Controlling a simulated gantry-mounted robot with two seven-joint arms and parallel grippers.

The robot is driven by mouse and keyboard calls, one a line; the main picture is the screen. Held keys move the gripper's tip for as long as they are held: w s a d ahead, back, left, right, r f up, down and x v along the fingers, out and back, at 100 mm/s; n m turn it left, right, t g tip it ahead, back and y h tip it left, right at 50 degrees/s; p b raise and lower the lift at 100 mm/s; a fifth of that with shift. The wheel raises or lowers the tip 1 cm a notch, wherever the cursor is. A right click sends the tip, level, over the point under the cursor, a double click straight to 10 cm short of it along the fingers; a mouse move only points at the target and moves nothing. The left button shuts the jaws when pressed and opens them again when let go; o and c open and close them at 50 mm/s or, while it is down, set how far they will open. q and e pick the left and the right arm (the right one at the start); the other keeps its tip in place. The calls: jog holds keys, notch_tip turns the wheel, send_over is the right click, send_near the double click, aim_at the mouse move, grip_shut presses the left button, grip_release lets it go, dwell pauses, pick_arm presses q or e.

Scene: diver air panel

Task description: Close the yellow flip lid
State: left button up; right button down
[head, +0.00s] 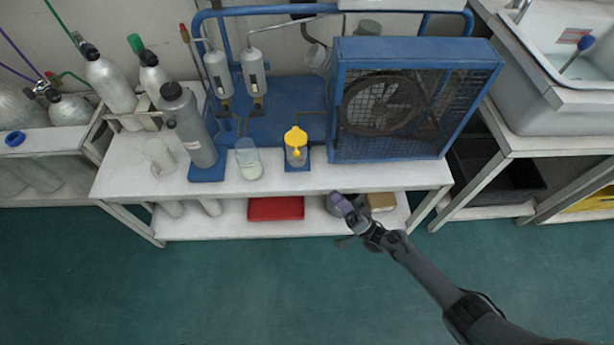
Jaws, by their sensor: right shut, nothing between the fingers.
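The yellow flip lid (295,136) is on top of a small clear container (296,157), which stands on a small blue base near the front edge of the white bench. The lid looks raised, with a yellow part hanging at the front; its exact angle is too small to tell. My right gripper (340,201) is shut and empty, in front of the bench edge, right of and nearer than the container, apart from it. My left gripper is not in view.
A glass beaker (249,160) stands just left of the container, with a grey cylinder (190,125) farther left. A blue caged fan unit (400,100) stands close on the right. A red box (276,208) lies on the lower shelf. The bench front (370,176) is clear.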

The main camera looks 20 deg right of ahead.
jog(key=b, duration=0.3)
send_near(296, 142)
jog(key=a+r, duration=0.4)
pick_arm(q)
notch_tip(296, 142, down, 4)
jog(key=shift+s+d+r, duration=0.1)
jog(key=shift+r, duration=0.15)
pick_arm(e)
jog(key=shift+f, duration=0.2)
pick_arm(q)
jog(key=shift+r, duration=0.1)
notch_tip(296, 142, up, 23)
jog(key=p, duration=2.3)
pick_arm(e)
notch_tip(296, 142, up, 8)
jog(key=w+m+g+h, duration=0.1)
jog(key=m+h, duration=0.6)
jog(key=m, duration=0.1)
jog(key=shift+d+r+m+g, duration=0.2)
jog(key=shift+m+g, duration=0.1)
pick_arm(q)
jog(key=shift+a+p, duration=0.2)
jog(key=shift+p, duration=0.1)
pick_arm(e)
jog(key=shift+w, duration=0.15)
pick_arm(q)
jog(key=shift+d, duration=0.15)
